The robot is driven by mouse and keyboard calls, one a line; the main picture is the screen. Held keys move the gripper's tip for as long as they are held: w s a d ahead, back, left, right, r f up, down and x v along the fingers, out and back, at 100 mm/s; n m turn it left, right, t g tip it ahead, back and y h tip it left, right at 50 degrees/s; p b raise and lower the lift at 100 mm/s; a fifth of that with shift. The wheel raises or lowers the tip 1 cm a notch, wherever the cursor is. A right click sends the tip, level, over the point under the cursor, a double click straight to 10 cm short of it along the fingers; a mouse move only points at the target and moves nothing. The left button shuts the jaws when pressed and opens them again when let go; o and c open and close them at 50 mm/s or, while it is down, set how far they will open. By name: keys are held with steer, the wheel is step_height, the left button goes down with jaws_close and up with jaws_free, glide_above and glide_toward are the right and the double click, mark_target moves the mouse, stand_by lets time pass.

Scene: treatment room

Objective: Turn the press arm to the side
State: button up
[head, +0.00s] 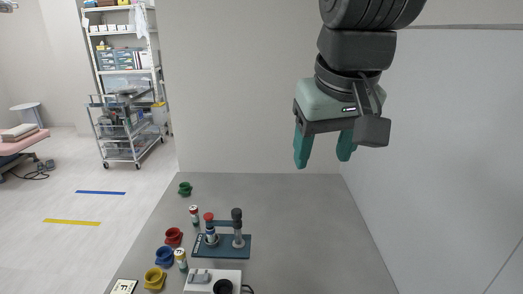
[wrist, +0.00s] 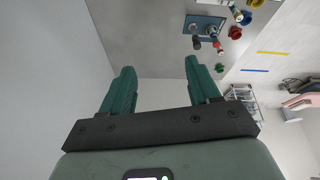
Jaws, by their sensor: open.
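The press has a dark teal base plate (head: 228,252) on the grey table. A grey post with a black top (head: 237,215) stands on its right side, and a red knob (head: 208,216) tops its left side. A teal bar, apparently the press arm (head: 223,223), runs between them. Something small and blue-white stands under the red knob. The press also shows small at the top of the wrist view (wrist: 205,22). My gripper (head: 324,161) is open and empty, high above the table and to the right of the press. Its two teal fingers show in the wrist view (wrist: 160,68).
Green (head: 185,188), red (head: 174,237), blue (head: 165,257) and yellow (head: 154,279) mugs line the table's left side. Cans (head: 194,214) (head: 180,259) stand near them. A white device (head: 213,278) is in front of the press. The table (head: 310,235) right of the press is clear, beside a wall.

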steer(key=w+a+f+n+g, duration=0.25)
steer(key=w+a, duration=0.25)
steer(key=w, duration=0.7)
steer(key=n+g, duration=0.2)
steer(key=n, duration=0.2)
glide_above(236, 211)
step_height(236, 211, down, 20)
step_height(236, 211, down, 11)
steer(key=shift+f, duration=0.1)
jaws_close()
